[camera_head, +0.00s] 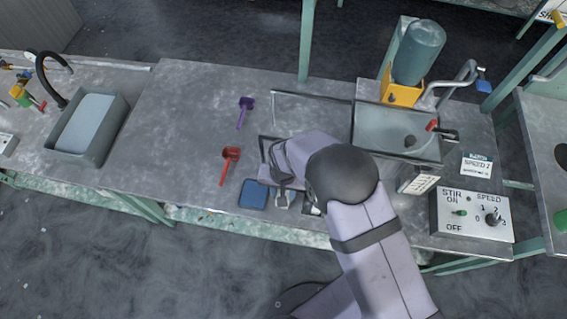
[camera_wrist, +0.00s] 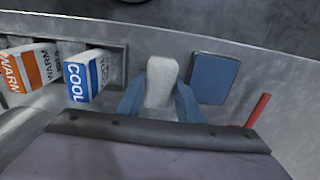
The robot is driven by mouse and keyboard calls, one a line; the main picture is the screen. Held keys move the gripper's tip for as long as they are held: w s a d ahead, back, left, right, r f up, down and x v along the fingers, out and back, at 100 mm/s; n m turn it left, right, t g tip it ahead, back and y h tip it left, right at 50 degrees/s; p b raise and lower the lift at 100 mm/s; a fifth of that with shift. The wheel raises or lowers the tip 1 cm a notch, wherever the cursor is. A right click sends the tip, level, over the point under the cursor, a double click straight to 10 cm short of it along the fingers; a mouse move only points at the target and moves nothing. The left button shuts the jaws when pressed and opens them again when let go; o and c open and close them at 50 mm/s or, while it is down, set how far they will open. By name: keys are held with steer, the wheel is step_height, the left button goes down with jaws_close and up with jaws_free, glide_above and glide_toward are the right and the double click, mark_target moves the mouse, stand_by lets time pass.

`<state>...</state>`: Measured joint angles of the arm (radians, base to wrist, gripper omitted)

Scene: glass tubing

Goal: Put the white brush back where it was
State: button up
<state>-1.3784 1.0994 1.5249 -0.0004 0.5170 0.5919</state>
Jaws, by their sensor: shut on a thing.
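The white brush (camera_wrist: 161,78) is a pale block between the two blue-grey fingers of my gripper (camera_wrist: 160,102) in the wrist view. My gripper is shut on it. In the head view my gripper (camera_head: 283,200) is near the front edge of the bench, just right of a blue pad (camera_head: 254,194), with my arm covering much of the area behind it. The brush's lower part is hidden by the fingers and my wrist, so I cannot tell whether it touches the bench.
The blue pad also shows beside the brush in the wrist view (camera_wrist: 213,78). A red scoop (camera_head: 229,160) and a purple scoop (camera_head: 245,108) lie behind it. WARM (camera_wrist: 35,68) and COOL (camera_wrist: 85,75) blocks stand at left in the wrist view. The bench left of the scoops is clear.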

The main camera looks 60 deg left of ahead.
steer(key=shift+f, duration=1.25)
steer(key=shift+f, duration=0.15)
steer(key=o, duration=0.9)
steer(key=shift+o, duration=0.2)
step_height(320, 180, up, 12)
steer(key=b, duration=0.2)
steer(key=shift+b, duration=0.4)
